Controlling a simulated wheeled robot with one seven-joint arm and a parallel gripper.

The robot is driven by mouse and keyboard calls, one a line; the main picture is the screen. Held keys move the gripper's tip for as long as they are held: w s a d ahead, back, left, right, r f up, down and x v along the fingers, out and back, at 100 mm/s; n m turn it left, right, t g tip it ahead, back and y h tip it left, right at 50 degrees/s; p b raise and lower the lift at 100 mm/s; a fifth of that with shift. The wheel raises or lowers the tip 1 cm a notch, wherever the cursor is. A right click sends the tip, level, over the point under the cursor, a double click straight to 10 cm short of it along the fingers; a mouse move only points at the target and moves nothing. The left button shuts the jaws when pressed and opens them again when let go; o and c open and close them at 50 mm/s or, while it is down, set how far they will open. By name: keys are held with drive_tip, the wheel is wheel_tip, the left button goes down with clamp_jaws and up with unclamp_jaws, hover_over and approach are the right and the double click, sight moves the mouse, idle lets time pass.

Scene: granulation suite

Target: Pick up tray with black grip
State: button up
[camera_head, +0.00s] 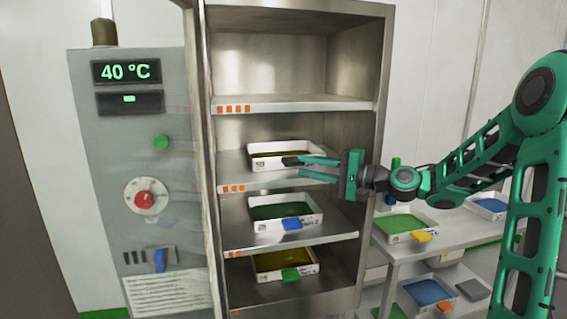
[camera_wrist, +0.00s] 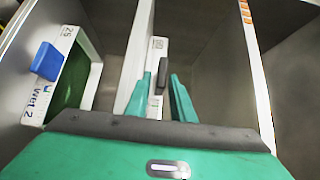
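The tray with the black grip (camera_head: 265,164) is white with a dark yellow filling and sits on the second shelf of the open steel cabinet. Its black grip (camera_wrist: 162,76) sticks out at the front. In the wrist view, the tray's white front wall (camera_wrist: 157,50) shows edge-on. My gripper (camera_head: 301,167) is at the front of this tray, pointing in from the right. Its green fingers are apart in the wrist view (camera_wrist: 163,84), with the black grip in line with the gap between them. I cannot tell whether either finger touches the grip.
The cabinet's top shelf (camera_head: 290,103) is empty. Below are a green-filled tray with a blue grip (camera_head: 258,226) and a yellow-filled tray with a green grip (camera_head: 262,276). A side table (camera_head: 455,238) at right holds more trays. A control panel (camera_head: 105,190) stands left.

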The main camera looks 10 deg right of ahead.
sight(299, 164)
drive_tip(key=shift+x, duration=2.65)
drive_tip(key=shift+s+r, duration=0.1)
drive_tip(key=shift+c, duration=0.6)
clamp_jaws()
